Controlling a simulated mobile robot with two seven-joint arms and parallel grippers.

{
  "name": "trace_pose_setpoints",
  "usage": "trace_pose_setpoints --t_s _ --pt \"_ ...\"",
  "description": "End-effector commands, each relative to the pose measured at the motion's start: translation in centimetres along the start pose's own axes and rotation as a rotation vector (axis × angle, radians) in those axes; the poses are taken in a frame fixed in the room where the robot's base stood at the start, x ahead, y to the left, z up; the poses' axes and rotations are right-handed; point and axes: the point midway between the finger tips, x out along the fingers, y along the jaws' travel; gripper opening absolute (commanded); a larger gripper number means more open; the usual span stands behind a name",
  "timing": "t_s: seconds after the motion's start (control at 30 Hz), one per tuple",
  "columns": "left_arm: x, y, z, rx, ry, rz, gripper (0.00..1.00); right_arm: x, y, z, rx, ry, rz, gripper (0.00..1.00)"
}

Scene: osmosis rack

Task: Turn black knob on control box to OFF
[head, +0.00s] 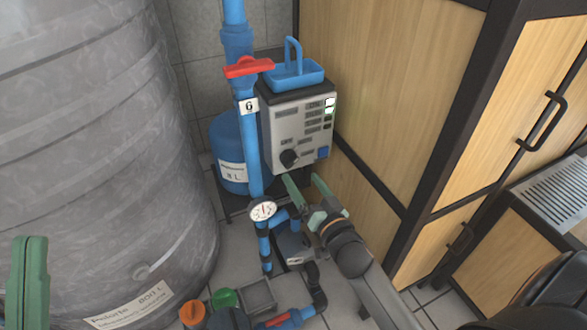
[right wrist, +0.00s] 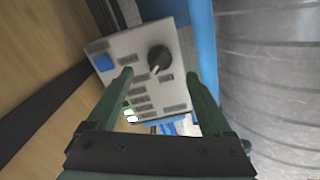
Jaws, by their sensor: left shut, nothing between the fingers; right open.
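The grey control box (head: 296,118) stands in the middle of the head view, with a black knob (head: 288,157) low on its front panel. In the right wrist view the black knob (right wrist: 159,58) has a pale pointer line and appears between and beyond my fingertips. Its label text is too small to read. My right gripper (head: 304,179) is open and empty, just below and in front of the knob; contact is not visible. It also shows in the right wrist view (right wrist: 159,77). My left gripper (head: 30,240) is shut and empty at the far left edge, away from the box.
A blue pipe with a red valve handle (head: 249,67) runs beside the box, and a blue tray (head: 293,75) sits on top. A pressure gauge (head: 263,210) and pipework are below. A large grey tank (head: 100,150) fills the left, a wooden cabinet (head: 390,90) the right.

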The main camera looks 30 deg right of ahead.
Motion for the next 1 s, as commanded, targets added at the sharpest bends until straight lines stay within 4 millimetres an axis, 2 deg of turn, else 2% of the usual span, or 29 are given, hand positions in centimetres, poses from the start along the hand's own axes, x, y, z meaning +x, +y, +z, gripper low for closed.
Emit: trace_pose_setpoints --t_s 0.1,0.3,0.5,0.77,0.83,1.0 --pt "-0.6 0.3 0.7 -0.001 -0.004 0.002 0.00 2.3 0.0 0.1 -0.003 0.003 -0.003 0.85" --pt "-1.1 0.7 1.2 0.006 -0.008 0.007 0.00 5.0 0.0 0.1 -0.002 0.001 -0.002 0.85" --pt "-1.2 0.8 1.4 0.010 -0.010 0.010 0.00 6.2 0.0 0.1 -0.001 -0.001 0.001 0.85" --pt "-1.2 0.8 1.4 0.010 -0.011 0.010 0.00 6.3 0.0 0.0 -0.001 -0.001 0.001 0.85" --pt "-1.2 0.8 1.4 0.009 -0.011 0.010 0.00 6.3 0.0 0.0 0.000 -0.001 0.000 0.80" --pt "-1.2 0.8 1.4 0.009 -0.012 0.010 0.00 6.2 0.0 0.0 0.000 -0.001 0.000 0.61"
